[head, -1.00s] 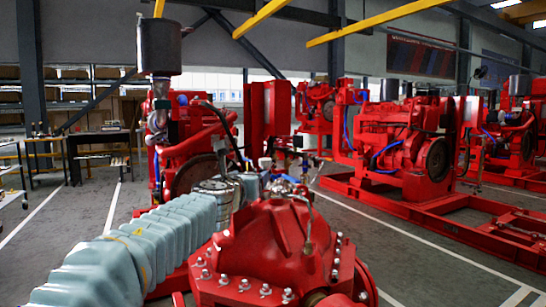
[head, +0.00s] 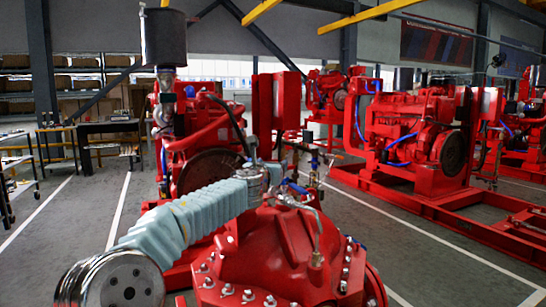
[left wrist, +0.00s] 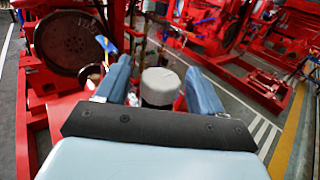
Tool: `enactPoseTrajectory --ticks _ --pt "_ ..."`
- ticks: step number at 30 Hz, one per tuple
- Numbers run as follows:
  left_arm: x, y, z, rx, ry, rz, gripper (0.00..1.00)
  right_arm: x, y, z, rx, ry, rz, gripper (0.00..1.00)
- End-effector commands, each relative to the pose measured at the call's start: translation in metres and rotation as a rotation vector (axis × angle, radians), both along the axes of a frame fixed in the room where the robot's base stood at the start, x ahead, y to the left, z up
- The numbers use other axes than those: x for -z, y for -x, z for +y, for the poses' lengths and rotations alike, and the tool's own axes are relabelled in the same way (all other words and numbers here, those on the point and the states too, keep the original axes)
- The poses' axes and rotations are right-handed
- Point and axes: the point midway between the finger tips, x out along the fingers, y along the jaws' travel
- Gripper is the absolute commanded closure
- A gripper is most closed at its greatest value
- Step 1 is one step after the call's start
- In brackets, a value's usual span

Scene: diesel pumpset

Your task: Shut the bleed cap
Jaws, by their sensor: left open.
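My left arm reaches in from the lower left of the head view. Its gripper (head: 278,178) is above the far side of the red pump casing (head: 265,245). In the left wrist view the two pale blue fingers (left wrist: 158,68) are open and spread apart. A grey round knob with a dark band below it, probably the bleed cap (left wrist: 162,84), shows between the fingers. I cannot tell whether either finger touches it. In the head view I cannot make the cap out near the gripper. My right gripper is not in view.
A thin bent metal pipe (head: 314,235) rises from the casing close to my left gripper. A red engine (head: 200,150) with a dark cylinder on top stands behind. More red pumpsets (head: 410,140) stand at right. Grey floor (head: 95,205) is open at left.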

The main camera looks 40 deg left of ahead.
Motion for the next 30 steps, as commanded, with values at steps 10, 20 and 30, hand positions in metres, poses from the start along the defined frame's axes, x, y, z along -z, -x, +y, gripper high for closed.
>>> enactPoseTrajectory --ticks 10,20,30 --pt "0.000 -0.021 0.009 0.001 0.000 0.000 0.32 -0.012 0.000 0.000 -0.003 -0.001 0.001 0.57" --pt "0.000 -0.021 0.009 0.001 -0.001 0.000 0.54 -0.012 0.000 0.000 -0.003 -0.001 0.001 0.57" --pt "0.000 -0.020 0.009 0.005 -0.001 0.000 0.84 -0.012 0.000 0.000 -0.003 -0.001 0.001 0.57"
